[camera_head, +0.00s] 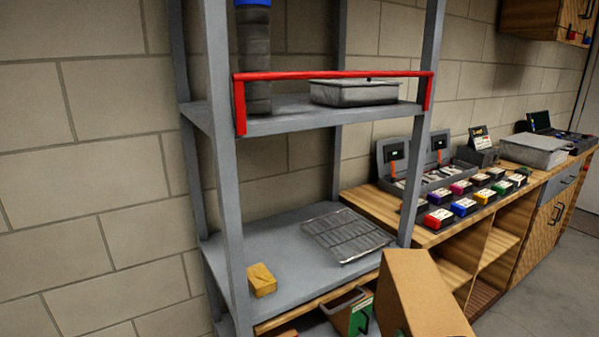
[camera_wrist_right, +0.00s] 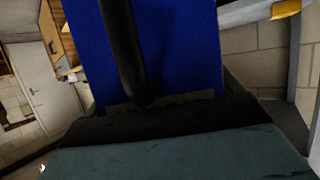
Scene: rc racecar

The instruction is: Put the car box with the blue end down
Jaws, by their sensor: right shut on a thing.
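The car box (camera_head: 425,295) shows as a plain brown cardboard box at the bottom of the head view, tilted, in front of the shelf's right post. In the right wrist view a flat blue face (camera_wrist_right: 185,50), likely the box's blue end, fills the upper middle. A dark finger of my right gripper (camera_wrist_right: 125,55) lies across that face, and the gripper is shut on the box. The other finger is hidden. In the head view the box hides most of the right gripper. My left gripper is not in view.
A grey shelf unit (camera_head: 224,200) holds a wire rack (camera_head: 347,235) and a yellow block (camera_head: 262,280) on its middle shelf. A red rail (camera_head: 335,74) guards the upper shelf with a metal tin (camera_head: 354,92). A wooden counter (camera_head: 440,235) with several coloured blocks stands right.

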